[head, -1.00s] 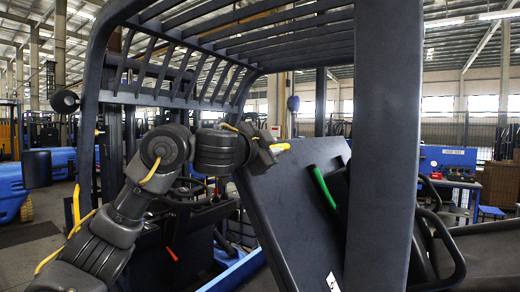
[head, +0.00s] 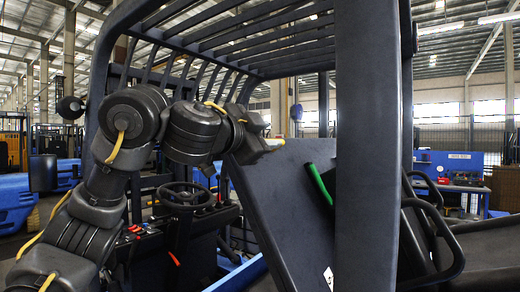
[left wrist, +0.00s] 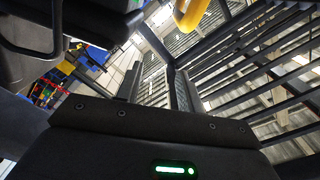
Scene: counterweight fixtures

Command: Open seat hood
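The seat hood (head: 275,205) is the dark panel tilted up steeply under the truck's overhead guard in the head view. A green strip (head: 319,184) shows near its upper right part. My left gripper (head: 272,146) is at the hood's upper left edge, seemingly against it; exact contact cannot be told. In the left wrist view the two fingers of my left gripper (left wrist: 155,85) stand apart with background showing between them. Nothing is held between them. My right gripper is out of view.
A thick dark pillar (head: 366,150) stands just right of the hood and hides part of it. The guard's bars (head: 250,40) run overhead. The steering wheel (head: 185,196) is below my left arm. A yellow piece (left wrist: 190,12) shows at the top of the left wrist view.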

